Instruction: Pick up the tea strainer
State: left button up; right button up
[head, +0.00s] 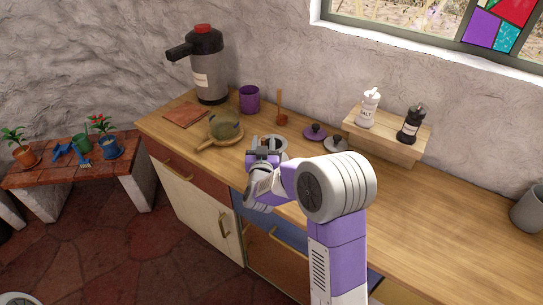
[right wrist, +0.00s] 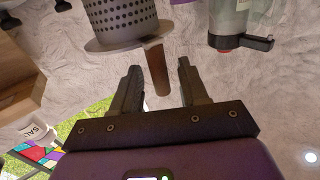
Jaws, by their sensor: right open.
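The tea strainer (head: 274,142) shows in the head view as a grey round rim on the counter, partly hidden by my right gripper. In the right wrist view, which is upside down, the strainer (right wrist: 121,22) is a grey perforated basket with a wide flat rim, beyond the fingertips and left of their middle. My right gripper (head: 264,154) is open at the strainer's near side; its two black fingers (right wrist: 159,65) have nothing held between them. I cannot tell whether they touch the strainer. My left gripper is out of view.
Behind are a wooden-handled utensil (head: 281,107), a purple mug (head: 250,100) and a pump flask (head: 209,75). A greenish pot (head: 223,126) with a tan handle stands to the left. Two lids, one purple (head: 315,133), one grey (head: 336,144), lie right.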

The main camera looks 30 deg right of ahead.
jog(key=shift+w+d, duration=0.1)
jog(key=shift+w, duration=0.1)
grip_shut()
dwell(0.3)
